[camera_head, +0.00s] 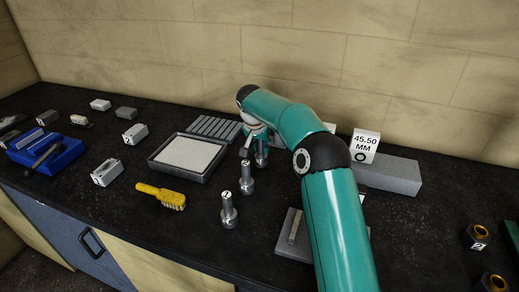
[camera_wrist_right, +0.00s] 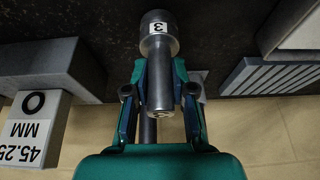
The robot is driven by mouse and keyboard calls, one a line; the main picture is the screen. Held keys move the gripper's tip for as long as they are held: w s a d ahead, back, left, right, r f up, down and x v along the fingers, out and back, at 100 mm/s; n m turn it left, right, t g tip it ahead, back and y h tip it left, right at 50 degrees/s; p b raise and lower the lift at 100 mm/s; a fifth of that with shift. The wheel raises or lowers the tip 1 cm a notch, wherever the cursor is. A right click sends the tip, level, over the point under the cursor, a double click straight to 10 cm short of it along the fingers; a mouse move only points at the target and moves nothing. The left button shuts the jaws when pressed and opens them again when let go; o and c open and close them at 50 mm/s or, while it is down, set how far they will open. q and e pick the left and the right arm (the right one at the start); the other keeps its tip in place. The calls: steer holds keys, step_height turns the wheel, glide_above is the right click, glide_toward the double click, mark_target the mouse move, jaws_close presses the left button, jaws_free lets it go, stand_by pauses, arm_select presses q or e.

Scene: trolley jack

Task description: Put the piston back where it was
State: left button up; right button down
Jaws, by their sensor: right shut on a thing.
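My right gripper (camera_wrist_right: 160,92) is shut on a grey metal piston (camera_wrist_right: 158,35) marked 3. In the wrist view its wide end points to the top of the picture and its narrower stem lies between the fingers. In the head view my right gripper (camera_head: 257,138) is partly hidden by its own arm, with the held piston (camera_head: 262,156) below it. I cannot tell whether it touches the bench. Two similar pistons stand upright nearby: one (camera_head: 246,181) just in front, another (camera_head: 228,213) nearer the front edge. My left gripper is not in view.
A dark-rimmed tray (camera_head: 165,167) with a pale filling and a slotted grey plate (camera_head: 214,127) stand left of the gripper. A yellow brush (camera_head: 162,195) lies in front. The wall is close behind.

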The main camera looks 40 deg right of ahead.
steer(key=c, duration=1)
jaws_free()
steer(key=shift+f, duration=0.1)
steer(key=v, duration=1.2)
steer(key=shift+b, duration=0.3)
